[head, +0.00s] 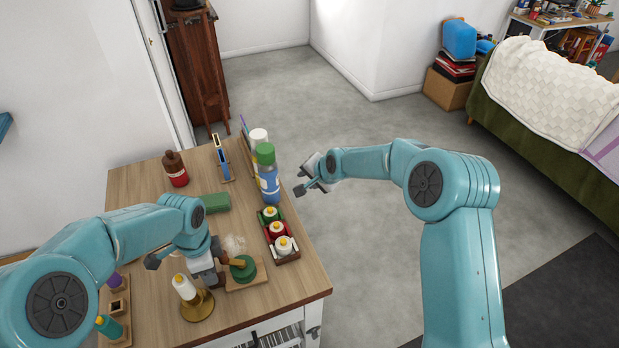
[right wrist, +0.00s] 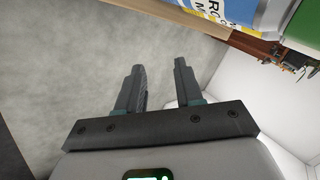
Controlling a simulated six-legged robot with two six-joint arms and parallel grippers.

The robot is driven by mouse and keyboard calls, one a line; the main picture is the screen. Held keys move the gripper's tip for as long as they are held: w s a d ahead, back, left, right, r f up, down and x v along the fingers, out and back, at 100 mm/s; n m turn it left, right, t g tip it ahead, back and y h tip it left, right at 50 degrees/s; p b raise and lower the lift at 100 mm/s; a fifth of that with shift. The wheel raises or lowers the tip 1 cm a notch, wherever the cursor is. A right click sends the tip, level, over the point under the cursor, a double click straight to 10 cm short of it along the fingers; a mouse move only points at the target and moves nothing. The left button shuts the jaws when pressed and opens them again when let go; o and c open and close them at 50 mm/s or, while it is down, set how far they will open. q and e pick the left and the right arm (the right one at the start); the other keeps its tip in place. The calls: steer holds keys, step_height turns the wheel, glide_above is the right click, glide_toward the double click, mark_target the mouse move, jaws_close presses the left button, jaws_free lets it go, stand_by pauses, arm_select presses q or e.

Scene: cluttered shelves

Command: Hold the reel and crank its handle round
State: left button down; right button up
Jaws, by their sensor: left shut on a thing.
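The reel (head: 243,270) is a green round piece with a wooden bar, on a light wooden base near the front of the workbench. My left gripper (head: 216,268) is at the reel's left side and shut on it. My arm hides the exact grip, and I cannot tell which part is the crank handle. My right gripper (head: 308,180) hangs past the bench's right edge, apart from the reel. In the right wrist view this gripper (right wrist: 158,70) has its fingers apart with nothing between them.
A brass candlestick (head: 198,305) stands just left of the reel. A blue spray can with a green cap (head: 267,175) stands behind, near the right gripper. A green block (head: 215,202) lies behind the reel.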

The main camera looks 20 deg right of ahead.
mark_target(232, 260)
steer(key=shift+o, duration=0.8)
steer(key=s+a+f+m+g+y, duration=0.1)
steer(key=s+a, duration=0.1)
steer(key=s, duration=0.1)
steer(key=s+a+f+m+g+y, duration=0.1)
steer(key=s+g, duration=0.1)
steer(key=s, duration=0.2)
steer(key=s+a+f+m+g+y, duration=0.1)
steer(key=s+a+m+y, duration=0.1)
steer(key=s, duration=0.1)
steer(key=shift+s+a, duration=0.35)
steer(key=s+a+r+y, duration=0.1)
steer(key=s+a+r+m+g+y, duration=0.1)
steer(key=s+a, duration=0.1)
steer(key=s+a+m+y, duration=0.1)
steer(key=a, duration=0.1)
steer(key=shift+s+r+y, duration=0.35)
steer(key=shift+r+y, duration=0.05)
steer(key=s+a+r+m+y, duration=0.2)
steer(key=a+r+m+y, duration=0.1)
steer(key=a+r+y, duration=0.15)
steer(key=shift+h, duration=0.35)
steer(key=x, duration=1.1)
steer(key=shift+w+r, duration=0.15)
steer(key=shift+w, duration=0.25)
